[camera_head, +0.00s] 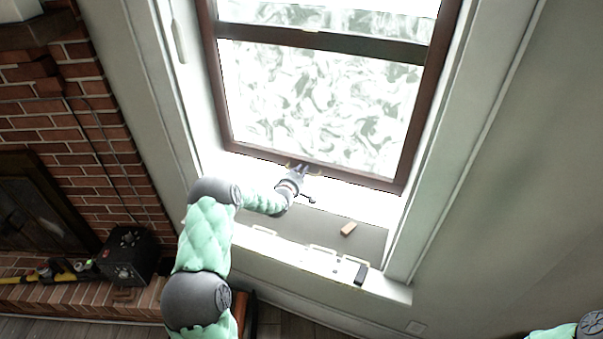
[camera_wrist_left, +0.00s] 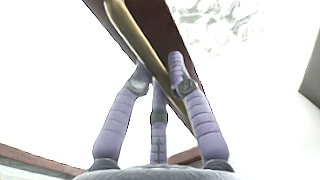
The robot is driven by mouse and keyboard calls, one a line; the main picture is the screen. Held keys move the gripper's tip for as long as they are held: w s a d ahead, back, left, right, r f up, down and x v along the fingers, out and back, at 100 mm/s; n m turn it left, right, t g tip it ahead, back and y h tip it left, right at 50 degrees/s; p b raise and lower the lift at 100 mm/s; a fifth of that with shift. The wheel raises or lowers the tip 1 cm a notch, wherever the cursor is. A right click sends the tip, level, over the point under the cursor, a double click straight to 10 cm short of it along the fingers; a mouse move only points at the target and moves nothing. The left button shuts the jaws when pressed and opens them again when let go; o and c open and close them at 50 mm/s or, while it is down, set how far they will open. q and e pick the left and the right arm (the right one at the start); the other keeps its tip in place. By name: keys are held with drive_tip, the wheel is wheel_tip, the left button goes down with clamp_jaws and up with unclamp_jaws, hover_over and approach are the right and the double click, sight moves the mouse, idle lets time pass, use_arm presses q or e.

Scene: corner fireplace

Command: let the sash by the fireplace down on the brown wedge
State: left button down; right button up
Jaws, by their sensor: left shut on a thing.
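The sash (camera_head: 362,180) is a brown-framed window pane right of the fireplace. Its bottom rail is above the sill, with a bright strip beneath it. My left gripper (camera_head: 303,170) is at the bottom rail. In the left wrist view its purple fingers (camera_wrist_left: 162,80) are closed around a brass-coloured bar (camera_wrist_left: 150,48) along the brown rail (camera_wrist_left: 158,22). The brown wedge (camera_head: 348,229) lies on the sill, below and right of my left gripper and apart from it. My right gripper is out of view.
The sill (camera_head: 318,226) also carries a small dark block (camera_head: 361,274) and pale, thin handle-like pieces (camera_head: 323,249) near its front edge. A brick fireplace (camera_head: 95,150) stands at the left, with a black box (camera_head: 128,256) on its hearth. Bare wall is at the right.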

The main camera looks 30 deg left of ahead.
use_arm(q)
wheel_tip(320, 180, down, 26)
drive_tip(key=b, duration=1.8)
drive_tip(key=shift+s+d+r+b, duration=0.1)
drive_tip(key=shift+s+r+b, duration=0.05)
drive_tip(key=shift+b, duration=0.15)
drive_tip(key=c, duration=1.2)
unclamp_jaws()
drive_tip(key=shift+o, duration=0.2)
drive_tip(key=shift+s+r, duration=0.1)
drive_tip(key=shift+s, duration=0.2)
drive_tip(key=v, duration=1.1)
drive_tip(key=shift+s+r, duration=0.1)
drive_tip(key=shift+r, duration=0.15)
